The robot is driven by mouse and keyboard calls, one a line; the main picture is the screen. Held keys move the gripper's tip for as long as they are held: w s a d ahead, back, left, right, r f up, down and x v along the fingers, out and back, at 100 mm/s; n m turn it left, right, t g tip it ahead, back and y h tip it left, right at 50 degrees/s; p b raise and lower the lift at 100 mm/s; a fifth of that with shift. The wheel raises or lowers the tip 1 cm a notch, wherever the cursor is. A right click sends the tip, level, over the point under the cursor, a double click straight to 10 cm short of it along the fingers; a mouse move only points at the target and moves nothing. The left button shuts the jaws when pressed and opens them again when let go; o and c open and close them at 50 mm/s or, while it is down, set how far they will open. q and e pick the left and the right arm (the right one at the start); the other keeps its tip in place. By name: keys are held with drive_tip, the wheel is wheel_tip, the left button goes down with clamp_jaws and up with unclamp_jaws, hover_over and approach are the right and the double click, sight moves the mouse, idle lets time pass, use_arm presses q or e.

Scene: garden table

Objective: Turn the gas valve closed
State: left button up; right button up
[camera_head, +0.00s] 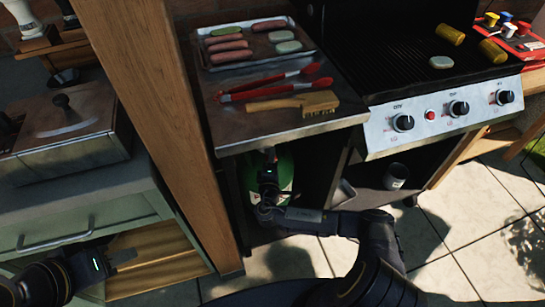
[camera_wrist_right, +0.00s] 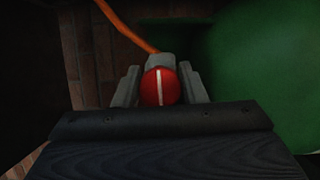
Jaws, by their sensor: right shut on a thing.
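The green gas bottle (camera_head: 285,173) stands in the cabinet under the grill's side shelf, partly hidden by my right arm. It also fills the right side of the right wrist view (camera_wrist_right: 265,60). The gas valve is a round red knob (camera_wrist_right: 160,86) with a white line, which runs nearly upright in the right wrist view. My right gripper (camera_wrist_right: 160,90) is shut on the knob, one finger on each side. In the head view the right gripper (camera_head: 268,185) is in front of the bottle and hides the knob. My left gripper (camera_head: 124,258) is at the lower left, away from the bottle; its jaw gap is unclear.
An orange hose (camera_wrist_right: 126,27) leads to the valve. The side shelf (camera_head: 232,136) above carries a tray of food, red tongs (camera_head: 270,88) and a brush (camera_head: 295,104). A wooden post (camera_head: 165,110) stands left of the cabinet. A cup (camera_head: 396,176) sits under the grill.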

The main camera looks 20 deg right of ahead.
idle(0.5)
drive_tip(key=o, duration=1)
drive_tip(key=v, duration=0.7)
drive_tip(key=shift+s+a, duration=0.15)
drive_tip(key=shift+s, duration=0.25)
